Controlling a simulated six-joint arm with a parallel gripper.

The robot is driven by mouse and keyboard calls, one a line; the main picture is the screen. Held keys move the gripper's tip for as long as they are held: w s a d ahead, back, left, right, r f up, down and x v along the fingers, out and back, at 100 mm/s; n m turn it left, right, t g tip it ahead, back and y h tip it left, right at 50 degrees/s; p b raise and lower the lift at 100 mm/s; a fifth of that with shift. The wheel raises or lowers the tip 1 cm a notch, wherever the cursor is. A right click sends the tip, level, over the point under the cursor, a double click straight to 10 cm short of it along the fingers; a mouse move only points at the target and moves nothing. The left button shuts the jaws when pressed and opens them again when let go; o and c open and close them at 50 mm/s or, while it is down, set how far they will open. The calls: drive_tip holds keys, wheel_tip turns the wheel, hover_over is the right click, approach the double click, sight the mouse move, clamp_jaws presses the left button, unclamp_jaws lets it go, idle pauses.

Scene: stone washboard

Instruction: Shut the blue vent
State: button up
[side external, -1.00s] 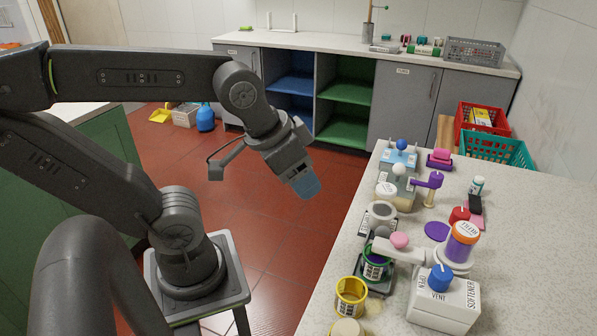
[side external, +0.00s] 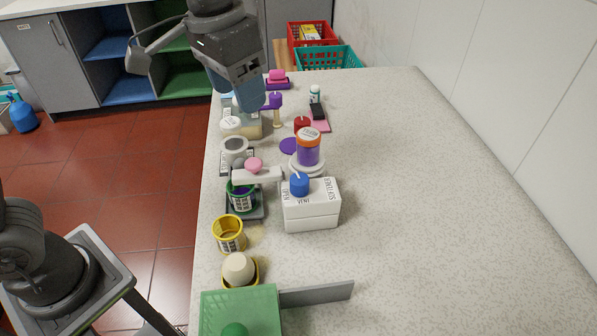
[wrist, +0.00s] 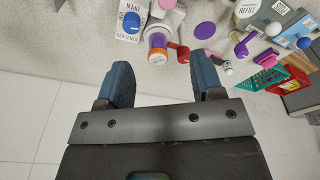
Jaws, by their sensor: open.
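The blue vent knob (side external: 299,184) sits on top of a white box (side external: 312,213) lettered OPEN, VENT and SOFTENER. OPEN is printed on the left of the knob. A pale mark shows on the knob, but I cannot tell exactly where it points. In the wrist view the knob (wrist: 131,21) is at the upper left, beyond the left finger. My gripper (side external: 250,98) is over the far part of the counter, well apart from the knob. In the wrist view my gripper (wrist: 162,78) has its blue fingers spread and empty.
An orange-lidded purple jar (side external: 308,148) stands just behind the box. A yellow cup (side external: 228,235) and green board (side external: 238,305) are nearer. The counter (side external: 430,200) to the right is clear.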

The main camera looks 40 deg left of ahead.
drive_tip(key=m+g, duration=0.1)
drive_tip(key=g, duration=0.1)
hover_over(299, 178)
drive_tip(key=f, duration=0.2)
drive_tip(key=shift+y, duration=0.3)
wheel_tip(299, 178, down, 14)
drive_tip(key=shift+r, duration=0.2)
drive_tip(key=shift+c, duration=0.2)
drive_tip(key=c, duration=0.9)
drive_tip(key=shift+m, duration=1.6)
drive_tip(key=o, duration=0.9)
drive_tip(key=shift+o, duration=0.2)
